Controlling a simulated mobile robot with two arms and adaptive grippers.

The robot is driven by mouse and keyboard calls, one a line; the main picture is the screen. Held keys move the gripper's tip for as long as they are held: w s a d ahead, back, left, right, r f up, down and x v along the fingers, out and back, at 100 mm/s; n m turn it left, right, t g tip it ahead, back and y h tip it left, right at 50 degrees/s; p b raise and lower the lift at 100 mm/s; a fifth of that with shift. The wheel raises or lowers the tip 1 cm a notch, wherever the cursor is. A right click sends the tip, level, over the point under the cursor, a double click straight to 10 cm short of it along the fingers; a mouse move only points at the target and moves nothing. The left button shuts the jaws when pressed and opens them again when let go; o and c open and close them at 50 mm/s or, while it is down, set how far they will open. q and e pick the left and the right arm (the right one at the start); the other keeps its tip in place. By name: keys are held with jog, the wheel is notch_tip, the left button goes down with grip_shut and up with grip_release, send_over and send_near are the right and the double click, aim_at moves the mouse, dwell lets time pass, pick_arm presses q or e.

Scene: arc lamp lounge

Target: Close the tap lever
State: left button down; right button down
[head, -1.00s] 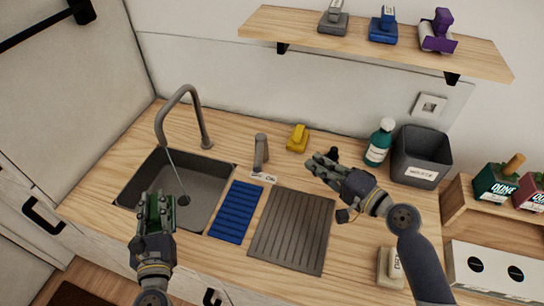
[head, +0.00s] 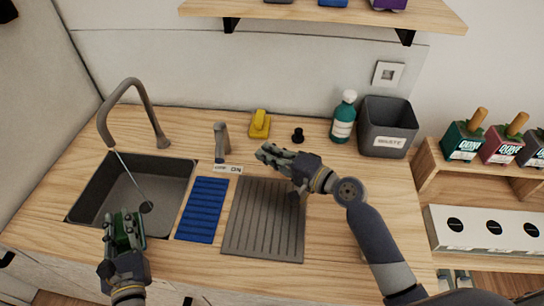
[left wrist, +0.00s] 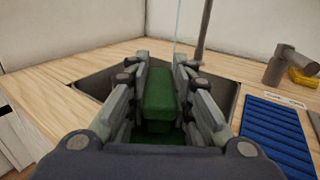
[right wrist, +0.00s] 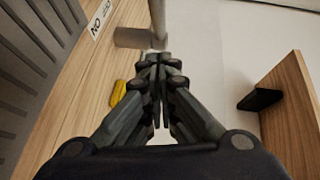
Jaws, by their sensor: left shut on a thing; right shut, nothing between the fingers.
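The grey tap lever (head: 221,140) stands on the counter behind an OFF/ON label (head: 228,168). It also shows in the left wrist view (left wrist: 278,66) and, close beyond the fingertips, in the right wrist view (right wrist: 157,18). My right gripper (head: 266,155) is shut and empty, to the right of the lever; contact cannot be told. The curved grey tap (head: 128,84) lets a thin stream of water (head: 132,180) fall into the dark sink (head: 90,185). My left gripper (head: 124,226) is shut on a green block-like thing (left wrist: 158,100) at the sink's front.
A blue ribbed mat (head: 203,210) and a grey ribbed drain board (head: 265,222) lie right of the sink. Behind are a yellow object (head: 260,124), a small black knob (head: 298,135), a teal bottle (head: 343,118) and a waste bin (head: 388,128). A wooden shelf (head: 300,18) hangs above.

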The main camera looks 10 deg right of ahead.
aim_at(223, 149)
pick_arm(q)
jog(key=shift+w+f+b, duration=0.1)
jog(key=shift+f+b, duration=0.35)
jog(key=shift+f, duration=0.05)
jog(key=shift+r, duration=0.3)
pick_arm(e)
jog(key=w+a+f, duration=0.1)
jog(key=w+a, duration=0.3)
jog(key=a, duration=0.3)
jog(key=shift+w+a+f, duration=0.25)
jog(key=shift+w+f, duration=0.05)
jog(key=shift+w, duration=0.1)
